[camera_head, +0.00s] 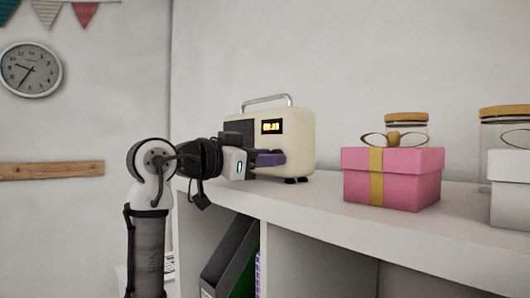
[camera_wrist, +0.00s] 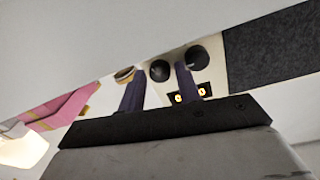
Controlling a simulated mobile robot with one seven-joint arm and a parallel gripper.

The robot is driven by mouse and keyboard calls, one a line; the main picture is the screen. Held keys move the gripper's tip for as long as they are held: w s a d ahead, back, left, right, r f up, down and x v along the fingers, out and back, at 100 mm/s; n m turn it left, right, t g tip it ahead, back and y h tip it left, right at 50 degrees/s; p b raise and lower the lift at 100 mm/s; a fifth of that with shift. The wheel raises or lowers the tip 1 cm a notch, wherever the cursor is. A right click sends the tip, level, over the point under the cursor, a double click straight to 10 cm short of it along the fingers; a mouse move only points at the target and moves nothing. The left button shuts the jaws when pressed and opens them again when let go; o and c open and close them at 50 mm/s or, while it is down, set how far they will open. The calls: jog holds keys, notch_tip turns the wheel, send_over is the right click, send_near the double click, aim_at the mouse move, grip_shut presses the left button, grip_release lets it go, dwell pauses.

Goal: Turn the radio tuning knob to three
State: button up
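The cream radio (camera_head: 297,150) stands on the white shelf, with a handle on top, a dark speaker grille and a lit orange display (camera_head: 271,127) whose digits are too small to read. In the wrist view, which is roughly upside down, two dark round knobs show: one knob (camera_wrist: 159,70) between my purple fingers in the picture, the other knob (camera_wrist: 198,57) just right of the right finger. My gripper (camera_head: 270,158) is in front of the radio's lower face, fingers apart. The head view hides the knobs behind my gripper. I cannot tell whether a finger touches a knob.
A pink gift box (camera_head: 391,180) with a gold ribbon sits right of the radio, with a lidded glass jar (camera_head: 407,125) behind it. A white box (camera_head: 510,188) and another jar stand at the far right. The shelf edge runs below my gripper.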

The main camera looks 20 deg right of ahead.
jog(key=shift+c, duration=0.3)
jog(key=c, duration=0.6)
jog(key=shift+m, duration=2.3)
jog(key=shift+c, duration=0.3)
jog(key=o, duration=0.7)
jog(key=b+v, duration=0.1)
jog(key=v, duration=0.3)
jog(key=b+v, duration=0.2)
jog(key=v, duration=0.3)
jog(key=b+v, duration=0.1)
jog(key=v, duration=0.4)
jog(key=shift+d+r+b, duration=0.1)
jog(key=shift+r+b, duration=0.2)
jog(key=shift+b, duration=0.05)
